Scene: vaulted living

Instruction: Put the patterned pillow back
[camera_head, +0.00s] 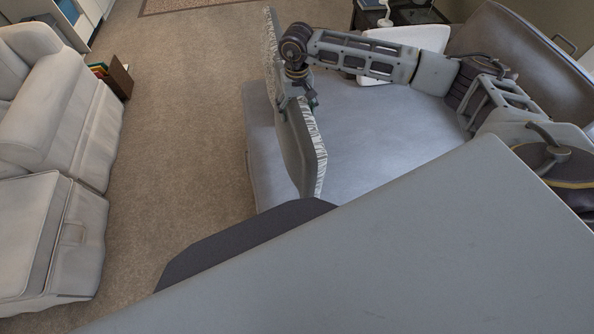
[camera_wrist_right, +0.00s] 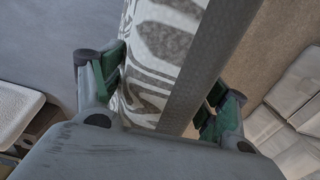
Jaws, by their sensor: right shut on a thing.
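The patterned pillow (camera_head: 317,155), with a grey-and-white pattern and a plain grey side, is on edge at the left side of the grey seat (camera_head: 390,140). My right gripper (camera_head: 299,98) comes in from the right and is shut on the pillow's upper part. In the right wrist view, the pillow (camera_wrist_right: 155,50) lies between the green-padded fingers of the right gripper (camera_wrist_right: 162,95). Whether the pillow's lower edge touches the seat cannot be told. My left gripper is not in view.
A plain white pillow (camera_head: 405,45) leans at the seat's far side by the brown backrest (camera_head: 500,40). A dark side table (camera_head: 415,14) stands behind. A white sofa (camera_head: 65,120) and a box of books (camera_head: 115,78) are at left. Open carpet (camera_head: 185,130) lies between.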

